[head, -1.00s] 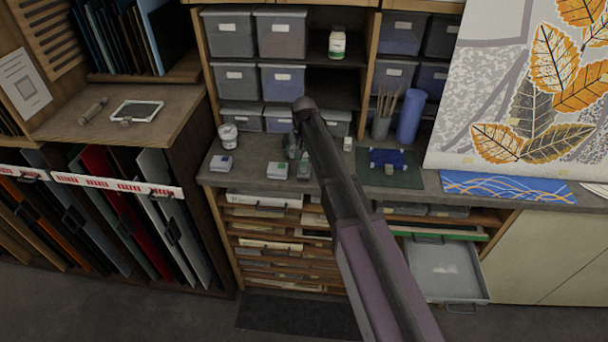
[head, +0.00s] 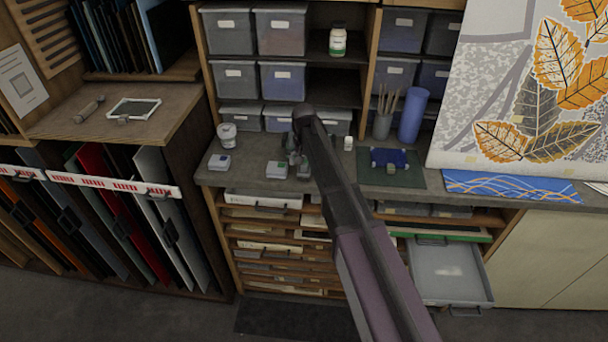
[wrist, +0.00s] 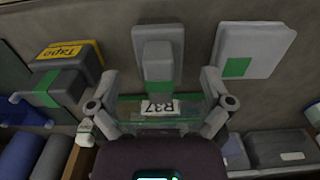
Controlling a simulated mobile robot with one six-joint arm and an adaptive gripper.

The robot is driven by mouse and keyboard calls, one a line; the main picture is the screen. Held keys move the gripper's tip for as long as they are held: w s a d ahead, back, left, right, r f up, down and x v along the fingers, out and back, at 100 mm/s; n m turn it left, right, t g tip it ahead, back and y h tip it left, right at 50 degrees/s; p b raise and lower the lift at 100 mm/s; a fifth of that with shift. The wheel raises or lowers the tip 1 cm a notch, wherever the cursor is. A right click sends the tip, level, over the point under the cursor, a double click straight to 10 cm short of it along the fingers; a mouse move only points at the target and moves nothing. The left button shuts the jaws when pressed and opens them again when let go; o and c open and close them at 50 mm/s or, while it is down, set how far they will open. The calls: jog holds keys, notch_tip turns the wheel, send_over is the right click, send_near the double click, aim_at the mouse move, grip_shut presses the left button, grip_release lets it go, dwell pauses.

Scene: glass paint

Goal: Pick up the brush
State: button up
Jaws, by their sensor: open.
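Several brushes (head: 388,101) stand upright in a grey cup (head: 382,126) at the back of the counter in the head view, right of my arm. No brush can be made out for sure in the wrist view. My gripper (head: 297,158) is over the counter, left of the cup, and partly hidden by my arm. In the wrist view my gripper (wrist: 158,92) is open, its fingers spread on either side of a see-through greenish piece with an R37 label (wrist: 160,108). A grey block (wrist: 158,55) lies just beyond it. I cannot tell whether the fingers touch anything.
A blue roll (head: 411,115) stands beside the cup, with a blue cloth (head: 388,158) on a dark mat in front. Small boxes (head: 219,164) and a white tub (head: 227,135) stand left. A drawer (head: 448,272) is open below. A Tape box (wrist: 65,72) shows in the wrist view.

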jog(key=shift+f+b, duration=0.7)
jog(key=shift+f, duration=0.3)
jog(key=c, duration=1.3)
jog(key=shift+r, duration=0.2)
notch_tip(320, 180, up, 3)
jog(key=p, duration=0.4)
jog(key=shift+r, duration=0.2)
jog(key=s+d, duration=0.1)
jog(key=s, duration=0.4)
jog(key=s+d, duration=0.2)
jog(key=s, duration=0.3)
jog(key=s+d+r+p, duration=0.1)
jog(key=s, duration=0.4)
jog(key=shift+s+d+r, duration=0.1)
jog(key=shift+s+d, duration=0.1)
